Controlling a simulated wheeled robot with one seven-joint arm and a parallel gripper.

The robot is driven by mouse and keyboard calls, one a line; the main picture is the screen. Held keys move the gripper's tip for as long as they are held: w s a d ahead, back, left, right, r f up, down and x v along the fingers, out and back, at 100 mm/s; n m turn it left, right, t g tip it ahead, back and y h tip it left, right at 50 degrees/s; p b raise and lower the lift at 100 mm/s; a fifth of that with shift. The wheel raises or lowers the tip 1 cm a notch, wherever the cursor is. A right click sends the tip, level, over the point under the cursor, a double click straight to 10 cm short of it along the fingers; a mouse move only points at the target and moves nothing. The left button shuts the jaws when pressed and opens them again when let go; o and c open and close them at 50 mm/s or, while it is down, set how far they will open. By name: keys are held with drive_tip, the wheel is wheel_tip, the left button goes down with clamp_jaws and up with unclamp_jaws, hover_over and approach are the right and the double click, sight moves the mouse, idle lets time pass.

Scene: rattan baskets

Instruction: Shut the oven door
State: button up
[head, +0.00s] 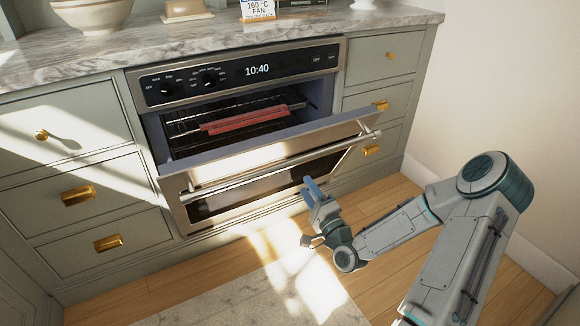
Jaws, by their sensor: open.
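The oven (240,72) is built into the cabinets, with a black control panel showing 10:40. Its steel door (255,160) is partly open, tilted out from the top, with a long bar handle (245,175) across its front. Through the gap I see racks and a reddish item (245,120) inside. My gripper (308,187) is in front of the door, right of its middle and just below the handle, with its blue fingertips pointing at the door. It is open. I cannot tell whether the fingertips touch the door.
Drawers with brass knobs and pulls flank the oven on the left (78,195) and right (380,105). A marble counter (220,38) above holds a bowl (92,14) and a sign (257,10). A rug (250,300) lies on the wooden floor. A white wall is at right.

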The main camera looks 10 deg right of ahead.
sight(291, 162)
drive_tip(key=b+x, duration=0.2)
drive_tip(key=x, duration=0.8)
drive_tip(key=shift+w+a+r, duration=0.1)
drive_tip(key=shift+w+a, duration=0.1)
drive_tip(key=shift+w, duration=0.15)
clamp_jaws()
